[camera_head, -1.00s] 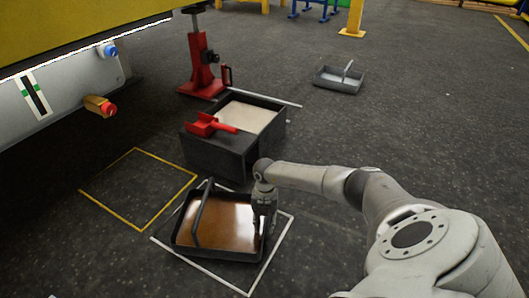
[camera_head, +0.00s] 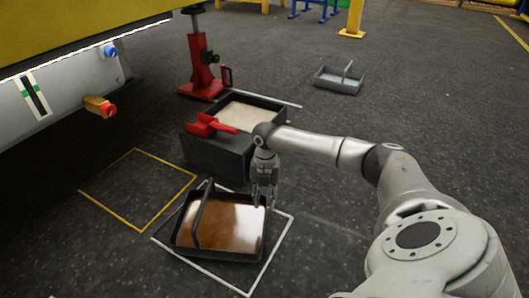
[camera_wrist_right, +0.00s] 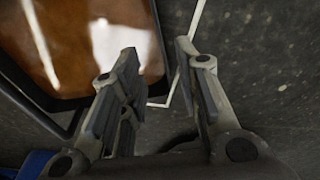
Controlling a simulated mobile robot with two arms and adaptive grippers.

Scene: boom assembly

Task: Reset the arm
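My right gripper (camera_head: 264,190) hangs pointing down just above the right rear corner of the black tray (camera_head: 218,256), which holds a brown liquid-like surface and has a handle across it. The tray stands on the floor inside a white outline (camera_head: 280,238). My left gripper is not in view.
A dark box with pale granular content (camera_head: 222,158) stands behind the tray, a red scoop (camera_head: 209,125) on it. A red jack stand (camera_head: 199,65) and grey tray (camera_head: 338,81) are farther back. A yellow outlined floor area (camera_head: 137,190) is empty.

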